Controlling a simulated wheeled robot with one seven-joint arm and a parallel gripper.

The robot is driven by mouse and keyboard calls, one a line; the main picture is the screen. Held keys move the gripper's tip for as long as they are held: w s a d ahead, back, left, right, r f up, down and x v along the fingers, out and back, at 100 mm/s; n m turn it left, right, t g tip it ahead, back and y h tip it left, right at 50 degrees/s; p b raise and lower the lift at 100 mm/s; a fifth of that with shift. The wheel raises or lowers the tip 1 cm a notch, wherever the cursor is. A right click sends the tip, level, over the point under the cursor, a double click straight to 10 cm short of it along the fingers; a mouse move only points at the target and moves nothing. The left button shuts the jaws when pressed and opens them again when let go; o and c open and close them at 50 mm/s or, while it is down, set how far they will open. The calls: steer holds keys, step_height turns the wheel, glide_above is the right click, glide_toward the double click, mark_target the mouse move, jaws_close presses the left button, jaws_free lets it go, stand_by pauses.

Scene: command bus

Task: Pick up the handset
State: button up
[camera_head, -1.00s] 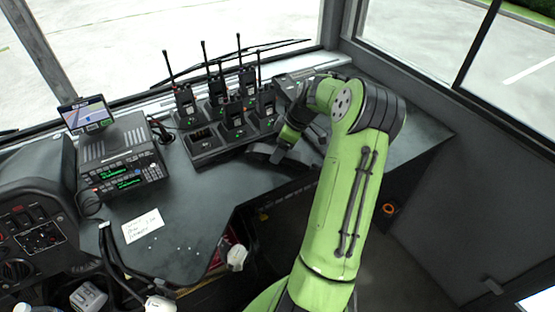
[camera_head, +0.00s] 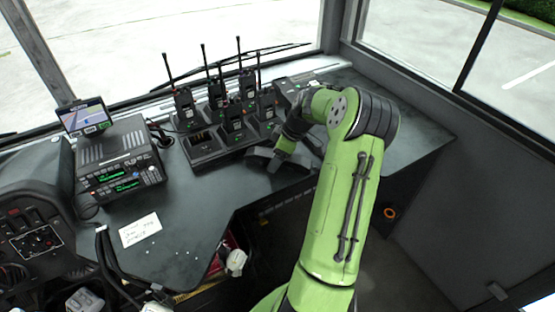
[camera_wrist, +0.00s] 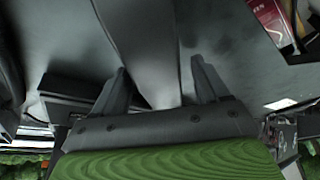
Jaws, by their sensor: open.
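The dark grey handset (camera_head: 258,153) appears to lie on the dark console top, just in front of the radio charger, partly hidden by my gripper. In the wrist view a long, smooth dark grey body (camera_wrist: 145,35), which looks like the handset, runs down from the top edge between my fingers. My gripper (camera_wrist: 158,82) is open, with one finger on each side of it. Contact with either finger cannot be made out. In the head view my gripper (camera_head: 275,161) is small and dark against the console.
A charger (camera_head: 205,150) holding several upright radios with antennas stands behind and left of my gripper. A radio unit (camera_head: 122,175) with a small screen (camera_head: 85,116) and a paper note (camera_head: 140,229) are further left. The console's front edge is close by.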

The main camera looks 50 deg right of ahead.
steer(key=shift+r, duration=0.1)
steer(key=c, duration=1.3)
